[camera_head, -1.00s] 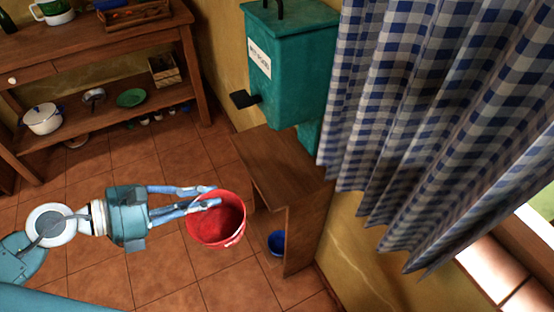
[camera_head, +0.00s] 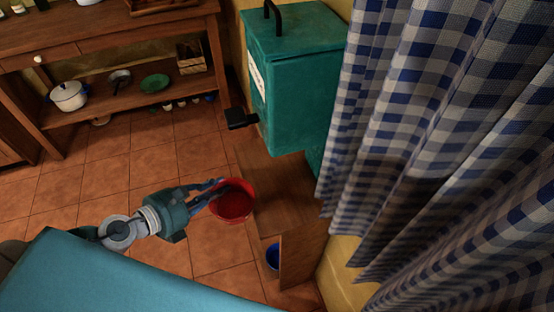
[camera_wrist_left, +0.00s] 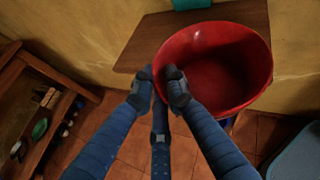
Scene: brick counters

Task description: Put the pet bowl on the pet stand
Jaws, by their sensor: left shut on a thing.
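My left gripper (camera_head: 214,190) is shut on the rim of a red bowl (camera_head: 236,206). The bowl is empty and held off the floor, by the left edge of the wooden pet stand (camera_head: 287,217). In the left wrist view the fingertips (camera_wrist_left: 161,84) pinch the left side of the bowl (camera_wrist_left: 232,72), and the stand's top (camera_wrist_left: 145,42) shows behind it. I cannot tell whether the bowl touches the stand. A blue bowl (camera_head: 272,256) sits low in the stand's open compartment, partly hidden. My right gripper is not in view.
A green metal bin (camera_head: 298,85) with a black pedal (camera_head: 240,119) stands behind the stand. A blue checked curtain (camera_head: 420,130) hangs close on the right. A wooden shelf unit (camera_head: 125,105) with dishes stands at the back left. Tiled floor (camera_head: 110,170) is open on the left.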

